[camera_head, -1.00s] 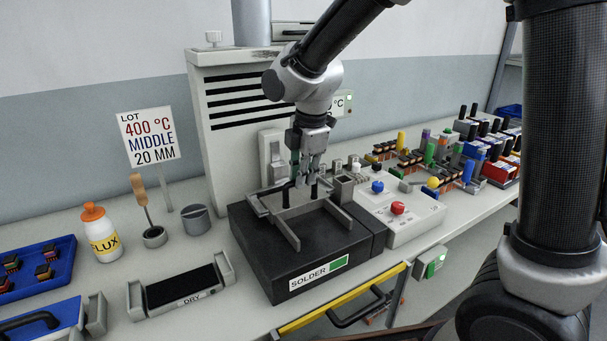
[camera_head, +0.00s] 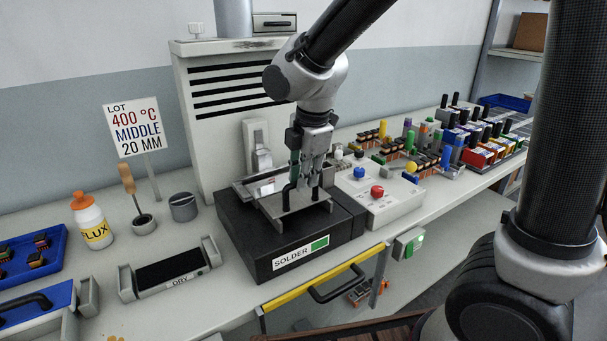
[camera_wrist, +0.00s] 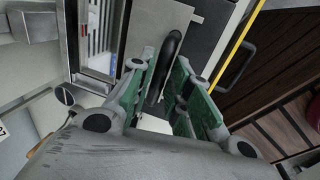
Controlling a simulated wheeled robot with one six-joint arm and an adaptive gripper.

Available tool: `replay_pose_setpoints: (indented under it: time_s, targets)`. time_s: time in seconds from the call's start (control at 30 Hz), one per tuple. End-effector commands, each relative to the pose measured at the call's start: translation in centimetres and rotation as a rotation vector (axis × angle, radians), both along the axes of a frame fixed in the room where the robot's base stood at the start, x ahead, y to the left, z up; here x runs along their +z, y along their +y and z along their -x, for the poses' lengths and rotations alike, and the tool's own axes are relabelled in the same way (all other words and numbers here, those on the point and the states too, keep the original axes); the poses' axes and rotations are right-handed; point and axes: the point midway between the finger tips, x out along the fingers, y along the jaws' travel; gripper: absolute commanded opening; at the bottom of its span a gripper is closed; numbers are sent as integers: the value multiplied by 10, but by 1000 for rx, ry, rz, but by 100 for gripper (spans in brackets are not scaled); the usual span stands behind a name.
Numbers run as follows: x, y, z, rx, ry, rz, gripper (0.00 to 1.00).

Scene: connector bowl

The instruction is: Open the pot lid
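The solder pot is a black box (camera_head: 248,241) with a SOLDER label, in the middle of the bench. Its lid is a flat grey plate (camera_head: 309,222) with a black arched handle (camera_wrist: 166,62), lying level over the front part of the pot. My gripper (camera_head: 307,182) points down at the handle.
A grey vented unit (camera_head: 200,130) stands behind. A DRY tray (camera_head: 130,283), a flux bottle (camera_head: 92,222) and a grey cup (camera_head: 183,207) are left. A yellow-edged rail with handle (camera_head: 325,287) runs in front.

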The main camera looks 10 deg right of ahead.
Motion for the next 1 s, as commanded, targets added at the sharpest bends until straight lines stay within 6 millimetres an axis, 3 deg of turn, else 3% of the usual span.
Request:
replay_pose_setpoints:
  time_s: [0.33,0.47,0.8,1.0]
  targets:
    - [0,0,0,0,1,0,35]
    - [9,-1,2,0,0,0,35]
    - [79,-6,14,-1,-3,-3,35]
    - [109,-8,20,-1,-1,-1,35]
